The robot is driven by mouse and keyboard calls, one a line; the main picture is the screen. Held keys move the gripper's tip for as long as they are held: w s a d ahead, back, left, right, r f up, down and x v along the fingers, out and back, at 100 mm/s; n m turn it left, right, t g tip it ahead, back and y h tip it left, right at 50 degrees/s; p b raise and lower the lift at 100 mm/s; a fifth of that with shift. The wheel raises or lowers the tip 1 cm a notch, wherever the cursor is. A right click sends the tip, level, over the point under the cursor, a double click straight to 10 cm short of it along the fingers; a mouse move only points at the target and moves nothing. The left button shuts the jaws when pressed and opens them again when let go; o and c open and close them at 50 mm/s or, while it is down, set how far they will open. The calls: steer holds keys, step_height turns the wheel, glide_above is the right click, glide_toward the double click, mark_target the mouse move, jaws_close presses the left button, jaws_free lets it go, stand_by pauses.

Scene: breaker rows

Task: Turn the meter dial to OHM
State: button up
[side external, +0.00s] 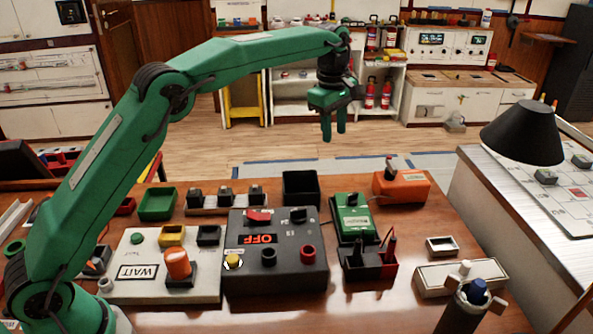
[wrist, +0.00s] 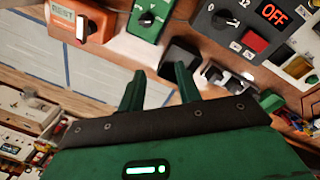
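A green box (side external: 353,228) with a black dial (side external: 352,199) on top stands right of centre on the bench. A black box (side external: 275,277) beside it has a lit red OFF display and a black knob (side external: 298,214). Neither is legibly labelled as the meter. In the wrist view the green box's dial (wrist: 147,19) and the black box's knob (wrist: 225,18) show at the top; I cannot read OHM on either. My gripper (side external: 334,138) hangs above and behind the green box, fingers pointing down, touching nothing. Its fingers (wrist: 160,88) are apart and empty.
An orange box (side external: 402,187) with a switch stands behind the green box. A holder with red and black probes (side external: 370,263) is in front. A black open bin (side external: 301,188) stands to the left. A lamp (side external: 522,132) is at right. The air around my gripper is clear.

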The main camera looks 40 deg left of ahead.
steer(key=s+a+r+m+t, duration=0.1)
steer(key=s+a+r+m, duration=0.2)
steer(key=s+r, duration=0.4)
steer(key=shift+s+a+m, duration=0.25)
steer(key=shift+s+m, duration=0.55)
steer(key=shift+s, duration=0.05)
steer(key=shift+r, duration=0.15)
